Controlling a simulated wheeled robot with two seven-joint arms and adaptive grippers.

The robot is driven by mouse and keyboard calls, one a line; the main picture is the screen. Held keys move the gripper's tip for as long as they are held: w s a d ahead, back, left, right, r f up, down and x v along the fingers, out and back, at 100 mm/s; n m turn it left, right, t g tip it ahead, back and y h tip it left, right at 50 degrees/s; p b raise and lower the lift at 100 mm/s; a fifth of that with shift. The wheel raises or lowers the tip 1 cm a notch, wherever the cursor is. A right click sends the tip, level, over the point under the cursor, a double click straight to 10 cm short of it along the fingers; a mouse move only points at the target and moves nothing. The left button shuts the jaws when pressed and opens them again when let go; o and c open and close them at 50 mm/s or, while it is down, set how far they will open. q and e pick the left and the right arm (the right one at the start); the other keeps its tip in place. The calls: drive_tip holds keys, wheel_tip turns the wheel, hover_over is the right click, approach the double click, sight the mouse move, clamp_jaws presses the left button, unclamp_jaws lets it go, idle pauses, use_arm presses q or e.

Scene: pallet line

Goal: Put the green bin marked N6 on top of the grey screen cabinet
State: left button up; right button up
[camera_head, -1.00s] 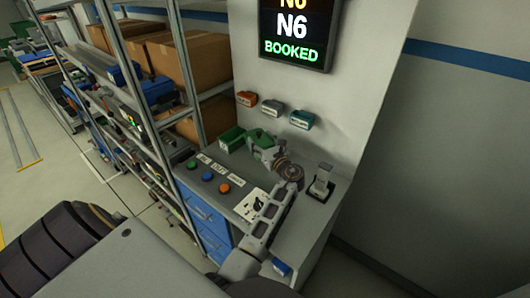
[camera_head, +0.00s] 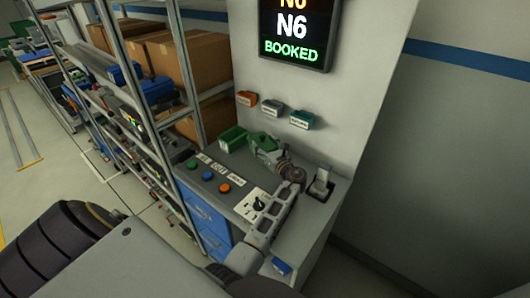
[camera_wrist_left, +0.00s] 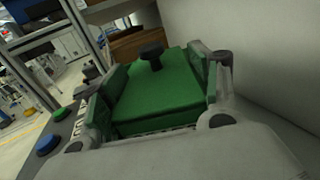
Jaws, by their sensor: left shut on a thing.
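The green bin (camera_head: 233,139) is at the far left part of the grey cabinet top (camera_head: 300,235), below the screen (camera_head: 295,30) that reads N6 BOOKED. I cannot tell whether it rests on the top or hangs just above it. No mark is readable on the bin. My left gripper (camera_head: 263,146) is low over the top, right beside the bin. In the left wrist view the green bin (camera_wrist_left: 165,95) fills the space between the two fingers, and the gripper is shut on it. My right gripper is not in view.
Green, blue and orange buttons (camera_head: 208,176) line the cabinet's left edge. A black-based device (camera_head: 320,187) stands at the right. Small label boxes (camera_head: 272,105) are on the wall. A shelf rack (camera_head: 160,85) with cartons stands at left.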

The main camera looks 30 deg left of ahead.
use_arm(q)
drive_tip(key=shift+f, duration=1.4)
drive_tip(key=shift+w+f, duration=0.2)
drive_tip(key=shift+f, duration=0.15)
drive_tip(key=o, duration=1.5)
drive_tip(key=shift+f, duration=0.15)
drive_tip(key=shift+s, duration=0.1)
